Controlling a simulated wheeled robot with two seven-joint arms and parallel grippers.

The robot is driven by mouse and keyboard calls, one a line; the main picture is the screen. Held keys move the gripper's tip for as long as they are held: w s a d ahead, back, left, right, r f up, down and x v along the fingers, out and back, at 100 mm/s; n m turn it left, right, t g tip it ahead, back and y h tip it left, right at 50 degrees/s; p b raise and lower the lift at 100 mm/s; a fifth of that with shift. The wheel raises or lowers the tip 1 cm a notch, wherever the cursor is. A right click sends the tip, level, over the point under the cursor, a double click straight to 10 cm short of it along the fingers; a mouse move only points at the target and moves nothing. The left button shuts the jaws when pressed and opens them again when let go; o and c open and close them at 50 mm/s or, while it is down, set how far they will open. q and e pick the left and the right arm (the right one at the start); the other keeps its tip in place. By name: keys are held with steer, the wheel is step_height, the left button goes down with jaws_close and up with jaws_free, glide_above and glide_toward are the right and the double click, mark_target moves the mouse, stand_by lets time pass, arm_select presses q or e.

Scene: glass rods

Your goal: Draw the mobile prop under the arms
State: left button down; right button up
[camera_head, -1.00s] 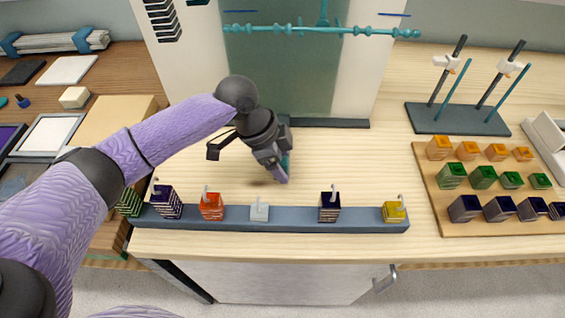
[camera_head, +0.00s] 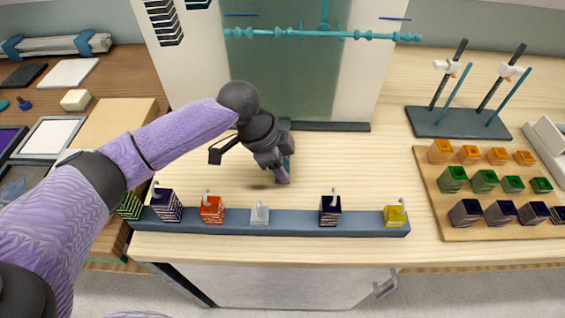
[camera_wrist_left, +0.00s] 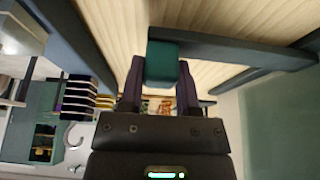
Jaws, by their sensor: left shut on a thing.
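My left gripper (camera_head: 285,172) reaches down over the pale table, in front of the upright teal panel (camera_head: 280,75). In the left wrist view its two fingers (camera_wrist_left: 161,85) are shut on a teal block, which I take to be the grip of the mobile prop (camera_wrist_left: 163,62). A dark grey-blue bar (camera_wrist_left: 235,50) runs right from behind the block; I cannot tell whether it is joined to it. In the head view the gripper mostly hides the block. The knobbed teal arms (camera_head: 320,33) stretch across the panel's upper part. My right gripper is not in view.
A blue-grey rack (camera_head: 290,222) holds several hooked weights along the front edge. A wooden tray (camera_head: 438,205) of coloured blocks and a dark stand base (camera_head: 460,122) with rods stand at right. The table right of my gripper is clear up to the tray.

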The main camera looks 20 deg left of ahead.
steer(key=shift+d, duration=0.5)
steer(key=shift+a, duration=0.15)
arm_select(q)
steer(key=p, duration=0.1)
steer(key=s+p, duration=0.2)
steer(key=shift+s+d+r+p, duration=0.2)
steer(key=shift+d+r+p, duration=0.1)
steer(key=shift+d+p, duration=0.05)
steer(key=shift+s+f, duration=0.1)
steer(key=shift+f, duration=0.1)
steer(key=shift+d+f, duration=0.1)
steer(key=shift+f, duration=0.05)
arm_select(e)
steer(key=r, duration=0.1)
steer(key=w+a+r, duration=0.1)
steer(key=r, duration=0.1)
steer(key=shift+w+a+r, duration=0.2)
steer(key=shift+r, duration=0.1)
arm_select(q)
steer(key=shift+c, duration=1.6)
jaws_free()
steer(key=shift+s, duration=0.15)
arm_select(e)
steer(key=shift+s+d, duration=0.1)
